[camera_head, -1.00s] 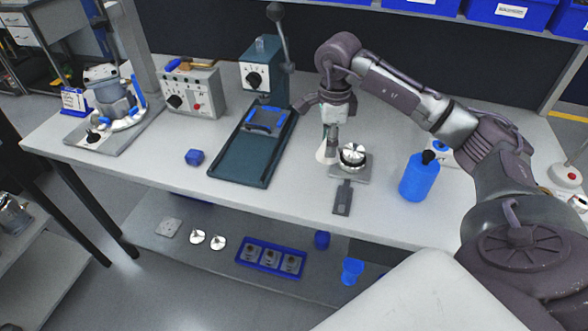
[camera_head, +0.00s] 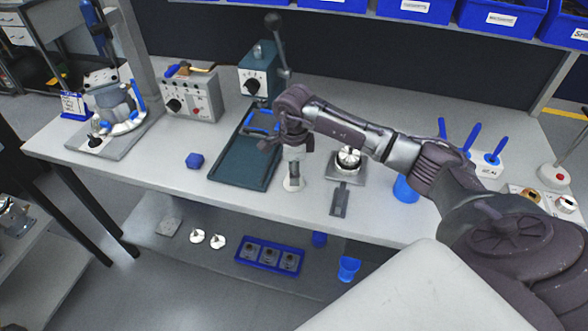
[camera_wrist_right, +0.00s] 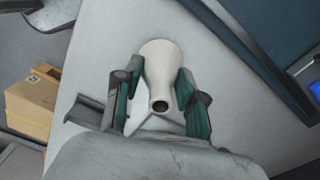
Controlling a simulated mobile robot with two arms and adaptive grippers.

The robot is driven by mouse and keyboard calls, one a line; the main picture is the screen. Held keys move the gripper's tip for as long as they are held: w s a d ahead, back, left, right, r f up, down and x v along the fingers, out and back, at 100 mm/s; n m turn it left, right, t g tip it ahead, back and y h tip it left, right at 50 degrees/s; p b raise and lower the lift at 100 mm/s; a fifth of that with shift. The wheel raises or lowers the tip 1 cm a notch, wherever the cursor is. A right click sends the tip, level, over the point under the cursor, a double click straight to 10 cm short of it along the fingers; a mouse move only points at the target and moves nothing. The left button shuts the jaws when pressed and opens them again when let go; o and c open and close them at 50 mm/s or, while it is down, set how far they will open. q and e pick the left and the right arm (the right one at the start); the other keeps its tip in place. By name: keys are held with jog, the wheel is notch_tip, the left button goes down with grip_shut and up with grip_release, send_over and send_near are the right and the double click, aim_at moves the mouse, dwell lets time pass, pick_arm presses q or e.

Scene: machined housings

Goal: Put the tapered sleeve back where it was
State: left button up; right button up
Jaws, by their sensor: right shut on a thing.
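The tapered sleeve (camera_wrist_right: 160,68) is a cream, hollow, flared part with a dark hole at its narrow end. In the right wrist view it sits between the two green-padded fingers of my right gripper (camera_wrist_right: 159,86), which is shut on it. In the head view my right gripper (camera_head: 293,170) points down at the bench, just right of the green machine base. The pale end of the sleeve (camera_head: 293,185) shows below the fingers, at or close above the bench top; I cannot tell if it touches. My left gripper is not in view.
A square plate with a round metal part (camera_head: 348,159) stands right of the gripper. The green machine base (camera_head: 232,170) is close on the left. A blue bottle (camera_head: 404,190) is partly hidden by my arm. The bench front (camera_head: 250,195) is clear.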

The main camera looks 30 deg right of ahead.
jog(key=shift+f, duration=0.25)
jog(key=o, duration=1.2)
jog(key=shift+r, duration=0.1)
jog(key=shift+c, duration=0.2)
jog(key=shift+r, duration=0.45)
notch_tip(320, 180, up, 12)
jog(key=b, duration=0.2)
jog(key=shift+f+b, duration=0.25)
jog(key=shift+b, duration=0.1)
